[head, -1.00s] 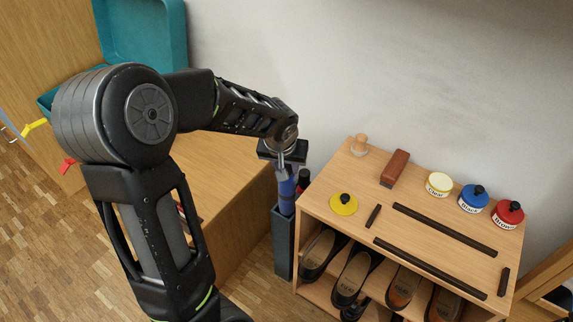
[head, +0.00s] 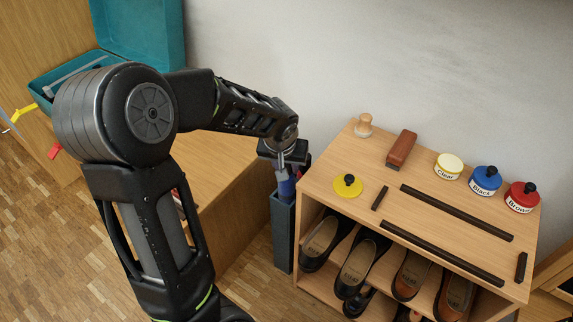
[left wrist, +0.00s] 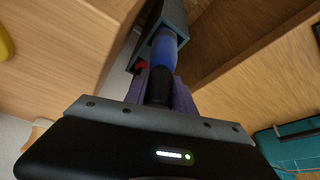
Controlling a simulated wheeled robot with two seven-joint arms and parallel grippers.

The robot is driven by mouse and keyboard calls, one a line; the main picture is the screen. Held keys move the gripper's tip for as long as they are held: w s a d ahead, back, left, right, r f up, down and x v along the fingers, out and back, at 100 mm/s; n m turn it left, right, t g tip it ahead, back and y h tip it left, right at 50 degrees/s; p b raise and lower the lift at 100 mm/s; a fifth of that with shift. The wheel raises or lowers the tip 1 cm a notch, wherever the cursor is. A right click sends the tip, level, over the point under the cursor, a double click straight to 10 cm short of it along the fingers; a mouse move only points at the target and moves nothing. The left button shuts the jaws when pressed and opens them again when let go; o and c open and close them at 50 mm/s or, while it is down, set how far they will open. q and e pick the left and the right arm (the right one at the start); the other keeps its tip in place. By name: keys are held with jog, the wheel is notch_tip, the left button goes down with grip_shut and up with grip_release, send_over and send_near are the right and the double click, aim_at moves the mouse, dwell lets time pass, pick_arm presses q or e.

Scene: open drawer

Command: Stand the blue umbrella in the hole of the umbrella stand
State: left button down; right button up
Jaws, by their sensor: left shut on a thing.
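My left gripper (head: 286,158) is shut on the blue umbrella (head: 286,188) near its upper end and holds it roughly upright. The tall dark grey umbrella stand (head: 283,240) is directly below, between the wooden box and the shoe rack. The umbrella's lower part is hidden at the stand's mouth, apparently inside it. The left wrist view shows the umbrella's black handle (left wrist: 158,88) between the fingers, its blue body (left wrist: 164,48) and the stand (left wrist: 174,14) beyond. A dark red-and-black item stands beside the umbrella, partly hidden. My right gripper is not in view.
The shoe rack (head: 330,190) stands close right of the stand, with several shoes below and polish tins, a brush (head: 401,149) and a yellow lid (head: 347,186) on top. A wooden cabinet (head: 235,205) is close on the left. A teal case (head: 140,30) lies open behind.

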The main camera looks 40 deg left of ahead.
pick_arm(q)
jog(key=shift+f, duration=0.15)
jog(key=c, duration=1)
grip_release()
jog(key=shift+o, duration=0.2)
jog(key=p+v, duration=0.2)
jog(key=v, duration=0.5)
jog(key=shift+s+r, duration=0.2)
jog(key=shift+r, duration=0.15)
